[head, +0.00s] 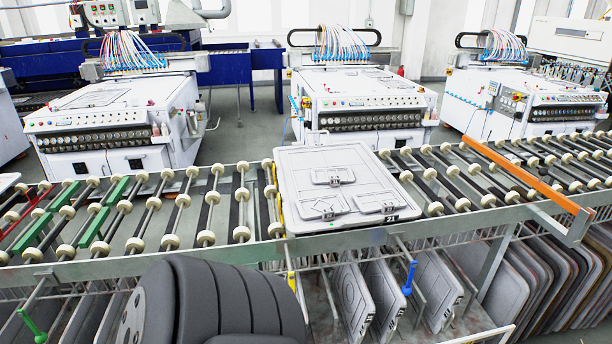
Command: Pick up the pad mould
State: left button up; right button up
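A flat grey mould (308,176) with rounded corners lies on the roller conveyor in the middle of the head view. It has several raised panels with small dark latches on its upper face, and dark markings at its front right corner. It looks like the pad mould, but I cannot read a name on it. Neither of my grippers is in view, and nothing is holding the mould.
The roller conveyor (205,238) runs across the view, with an orange bar (525,175) at right and green strips (103,212) at left. More flat moulds (352,297) stand upright below. White machines (365,100) stand behind. A dark ribbed shape covers the lower left.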

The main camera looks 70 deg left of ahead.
aim_at(384, 201)
jog(key=u, duration=1.8)
